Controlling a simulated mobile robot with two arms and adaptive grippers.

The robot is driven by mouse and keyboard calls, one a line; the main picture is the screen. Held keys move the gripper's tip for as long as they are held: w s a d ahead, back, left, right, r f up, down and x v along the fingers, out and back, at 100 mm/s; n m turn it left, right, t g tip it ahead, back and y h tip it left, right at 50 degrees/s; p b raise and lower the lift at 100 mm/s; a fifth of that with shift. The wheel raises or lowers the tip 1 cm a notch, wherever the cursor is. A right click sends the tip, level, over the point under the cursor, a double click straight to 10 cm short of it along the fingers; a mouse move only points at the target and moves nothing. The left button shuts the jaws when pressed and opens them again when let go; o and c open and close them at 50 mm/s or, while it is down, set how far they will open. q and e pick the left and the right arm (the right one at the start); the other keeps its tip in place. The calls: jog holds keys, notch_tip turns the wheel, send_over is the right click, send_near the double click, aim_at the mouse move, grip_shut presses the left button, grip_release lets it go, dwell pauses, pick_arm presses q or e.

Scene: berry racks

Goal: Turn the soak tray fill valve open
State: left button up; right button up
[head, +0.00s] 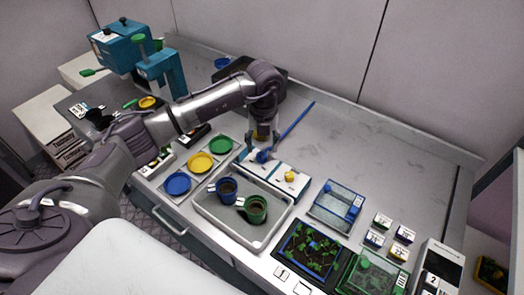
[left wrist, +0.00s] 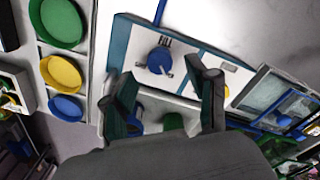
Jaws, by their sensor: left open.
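A white and blue valve panel (head: 275,172) stands along the back edge of the grey soak tray (head: 225,229). It carries a round blue valve knob (head: 262,156) and a yellow knob (head: 290,176). My left gripper (head: 263,137) points down just above the blue knob. In the left wrist view the blue knob (left wrist: 160,61), with a pale pointer mark, lies between and beyond the open fingers (left wrist: 160,76); no contact is clear. The yellow knob (left wrist: 227,92) is partly hidden by the right finger. My right gripper is not in view.
A blue pot (head: 226,189) and a green pot (head: 252,209) stand in the tray. Blue, yellow (head: 200,163) and green dishes lie to its left. A blue rod or pipe (head: 297,119) runs behind the panel. A seedling tray (head: 308,251) and a lidded box (head: 336,207) are to the right.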

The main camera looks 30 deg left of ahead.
aim_at(262, 155)
pick_arm(q)
notch_tip(262, 155, up, 8)
jog(key=shift+r, duration=0.25)
jog(key=shift+f, duration=0.1)
dwell(0.4)
